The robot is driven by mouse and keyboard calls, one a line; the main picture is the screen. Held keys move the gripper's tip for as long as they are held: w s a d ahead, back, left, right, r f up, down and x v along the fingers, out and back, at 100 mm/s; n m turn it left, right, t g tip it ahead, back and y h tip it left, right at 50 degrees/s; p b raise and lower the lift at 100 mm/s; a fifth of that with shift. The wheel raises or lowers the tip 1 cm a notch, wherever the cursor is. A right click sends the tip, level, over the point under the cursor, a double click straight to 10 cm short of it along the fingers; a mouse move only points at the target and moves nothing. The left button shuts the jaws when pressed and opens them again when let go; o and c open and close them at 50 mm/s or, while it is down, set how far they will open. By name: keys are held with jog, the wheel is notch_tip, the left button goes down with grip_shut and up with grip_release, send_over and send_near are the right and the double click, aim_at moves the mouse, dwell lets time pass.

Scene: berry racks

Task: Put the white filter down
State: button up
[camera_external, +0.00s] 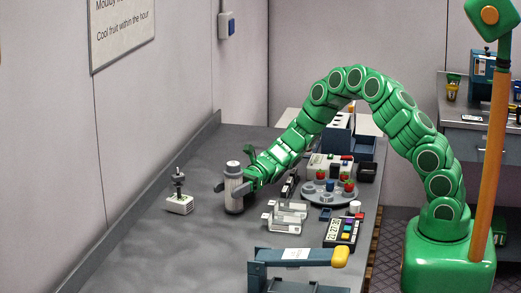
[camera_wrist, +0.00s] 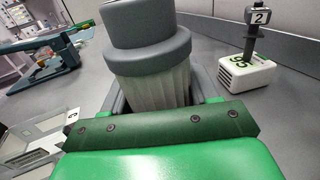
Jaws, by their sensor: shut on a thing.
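The white filter is a pale ribbed cylinder with grey end caps (camera_external: 234,192), standing upright left of the middle of the grey table. My gripper (camera_external: 238,183) reaches in from the right and is shut around the filter's body. In the wrist view the filter (camera_wrist: 150,85) fills the top middle, between the fingers, with its grey cap and collar toward the camera. Its lower end is hidden there by my green gripper. I cannot tell whether its base touches the table or is slightly above it.
A small white block with a dark post (camera_external: 179,203) stands to the left, near the wall; it also shows in the wrist view (camera_wrist: 245,75). Clear brackets (camera_external: 285,218), a round tray with berries (camera_external: 327,199) and a blue lever device (camera_external: 300,258) lie right and front. The table's front left is clear.

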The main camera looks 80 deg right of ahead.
aim_at(229, 165)
jog(key=shift+f, duration=0.25)
jog(key=o, duration=1.2)
notch_tip(229, 165, up, 8)
jog(key=shift+r, duration=0.15)
jog(key=w+d+r+m+t+h, duration=0.1)
jog(key=r+m+t+h, duration=0.1)
jog(key=m+t+h, duration=0.1)
jog(key=w+d+r+m+t+h, duration=0.1)
jog(key=w+r+m+t+h, duration=0.1)
jog(key=r+m+t+h, duration=0.1)
jog(key=w+d+r+m+t+h, duration=0.1)
jog(key=r+m+t+h, duration=0.2)
jog(key=m+t+h, duration=0.1)
jog(key=shift+w+d+h, duration=0.3)
jog(key=shift+d+h, duration=0.05)
jog(key=shift+h, duration=0.35)
dwell(0.4)
jog(key=shift+r, duration=0.1)
